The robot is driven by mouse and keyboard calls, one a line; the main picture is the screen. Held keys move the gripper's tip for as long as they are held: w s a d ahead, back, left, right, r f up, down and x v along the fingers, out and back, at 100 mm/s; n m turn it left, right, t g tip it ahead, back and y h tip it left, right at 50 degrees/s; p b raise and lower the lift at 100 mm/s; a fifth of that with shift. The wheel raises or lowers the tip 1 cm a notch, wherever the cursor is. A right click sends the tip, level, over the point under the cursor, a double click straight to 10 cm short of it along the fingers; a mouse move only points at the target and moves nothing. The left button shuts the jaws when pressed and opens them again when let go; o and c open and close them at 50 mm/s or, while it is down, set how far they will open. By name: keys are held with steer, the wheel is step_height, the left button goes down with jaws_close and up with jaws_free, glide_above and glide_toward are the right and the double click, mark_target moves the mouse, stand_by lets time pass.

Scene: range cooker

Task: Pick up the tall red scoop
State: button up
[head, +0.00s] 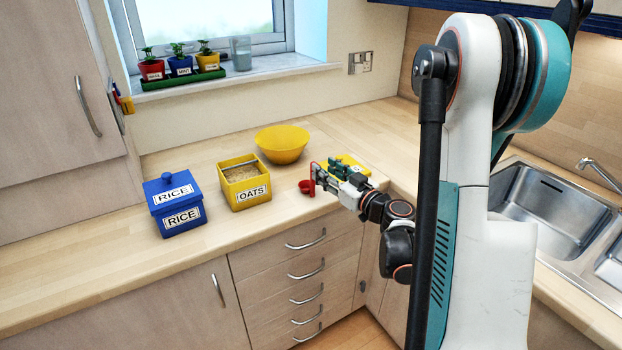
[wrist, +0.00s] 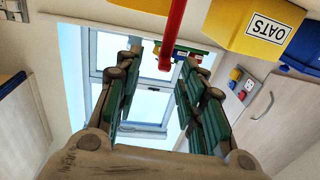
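The tall red scoop (head: 307,187) stands on the worktop, with its bowl low and its thin handle upright. My gripper (head: 323,172) is right beside the handle in the head view. In the wrist view the red handle (wrist: 174,30) comes down from the top edge, in the gap between the two green-padded fingers. My gripper (wrist: 160,65) is open there, with clear space on both sides of the handle. The scoop's bowl is out of the wrist view. I cannot tell exactly how deep the handle sits between the fingers.
The open yellow OATS box (head: 245,186), yellow bowl (head: 282,144) and lidded blue RICE box (head: 180,208) stand to the left. A yellow object (head: 352,165) lies partly hidden behind my gripper. The sink (head: 550,208) is at right. The worktop's front left is clear.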

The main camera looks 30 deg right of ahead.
steer(key=shift+w+a+b, duration=0.25)
steer(key=shift+w+b, duration=0.05)
steer(key=shift+w, duration=0.7)
steer(key=shift+w+a+b, duration=0.2)
steer(key=shift+w+b, duration=0.15)
steer(key=shift+w, duration=0.6)
steer(key=shift+w+a+b, duration=0.25)
steer(key=shift+w+b, duration=0.05)
steer(key=shift+w, duration=0.7)
steer(key=shift+c, duration=0.3)
jaws_close()
